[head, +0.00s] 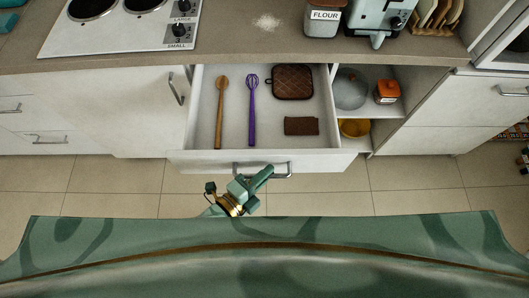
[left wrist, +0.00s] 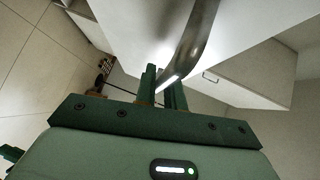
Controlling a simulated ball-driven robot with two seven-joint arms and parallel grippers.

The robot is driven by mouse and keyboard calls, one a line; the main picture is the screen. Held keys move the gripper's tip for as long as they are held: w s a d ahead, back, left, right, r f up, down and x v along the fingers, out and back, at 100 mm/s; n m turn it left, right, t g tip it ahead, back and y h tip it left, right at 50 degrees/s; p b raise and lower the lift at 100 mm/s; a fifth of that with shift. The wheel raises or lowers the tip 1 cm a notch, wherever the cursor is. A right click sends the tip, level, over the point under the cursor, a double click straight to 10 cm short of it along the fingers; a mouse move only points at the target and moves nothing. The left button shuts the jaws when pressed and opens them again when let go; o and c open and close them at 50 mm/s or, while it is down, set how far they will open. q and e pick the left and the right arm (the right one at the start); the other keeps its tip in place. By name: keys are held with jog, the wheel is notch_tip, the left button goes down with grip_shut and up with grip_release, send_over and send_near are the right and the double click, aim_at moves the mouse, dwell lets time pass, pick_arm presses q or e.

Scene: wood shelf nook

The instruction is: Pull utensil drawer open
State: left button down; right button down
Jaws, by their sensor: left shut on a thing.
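The utensil drawer (head: 262,160) stands open below the counter. Inside lie a wooden spoon (head: 220,112), a purple whisk (head: 253,108), a brown quilted pot holder (head: 292,82) and a dark brown folded cloth (head: 301,126). My left gripper (head: 265,175) is at the metal bar handle (head: 283,175) on the drawer front. In the left wrist view, the green fingers (left wrist: 165,88) are shut around the curved handle (left wrist: 190,45). My right gripper is not in view.
A stove (head: 120,28), a flour canister (head: 323,18) and a toaster (head: 375,18) stand on the counter (head: 235,40). Right of the drawer, an open shelf holds a grey lid (head: 349,90), an orange jar (head: 387,92) and a yellow bowl (head: 354,128). The tiled floor (head: 400,178) is clear.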

pick_arm(q)
jog(key=shift+s, duration=2.15)
jog(key=c, duration=1.5)
grip_release()
jog(key=p+v, duration=0.1)
jog(key=v, duration=1.5)
jog(key=shift+s+a, duration=0.15)
